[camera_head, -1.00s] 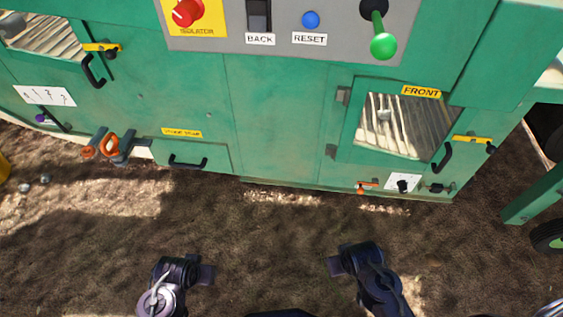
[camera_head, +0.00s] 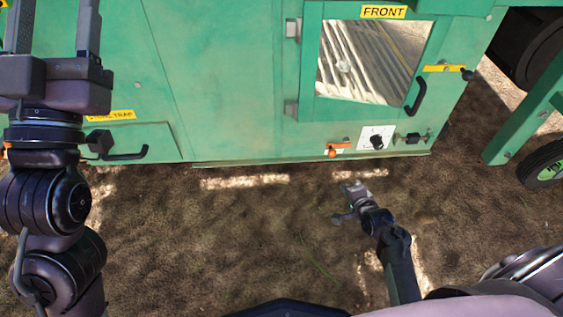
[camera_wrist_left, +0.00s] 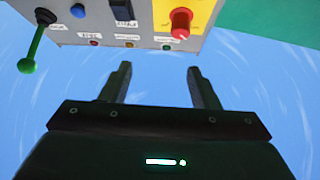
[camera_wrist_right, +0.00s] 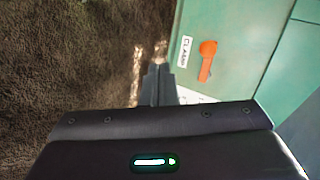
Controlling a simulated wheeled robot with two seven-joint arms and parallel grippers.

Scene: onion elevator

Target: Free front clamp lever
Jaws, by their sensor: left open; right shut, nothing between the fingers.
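The front clamp lever (camera_head: 334,150) is a small orange handle low on the green machine, below the front window. In the right wrist view the orange lever (camera_wrist_right: 207,60) stands beside a white CLAMP label (camera_wrist_right: 185,50). My right gripper (camera_head: 350,188) is shut and empty, over the ground in front of the machine, just below and right of the lever and apart from it. Its closed fingers (camera_wrist_right: 158,85) show in the right wrist view. My left gripper (camera_head: 50,45) is raised at the far left, open and empty; its spread fingers (camera_wrist_left: 160,85) show in the left wrist view.
Right of the lever are a white plate with a black knob (camera_head: 376,142) and a black latch (camera_head: 413,138). Above is the FRONT window door (camera_head: 309,60) with a black handle (camera_head: 418,97). A wheel (camera_head: 545,165) stands at right. Open ground lies before the machine.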

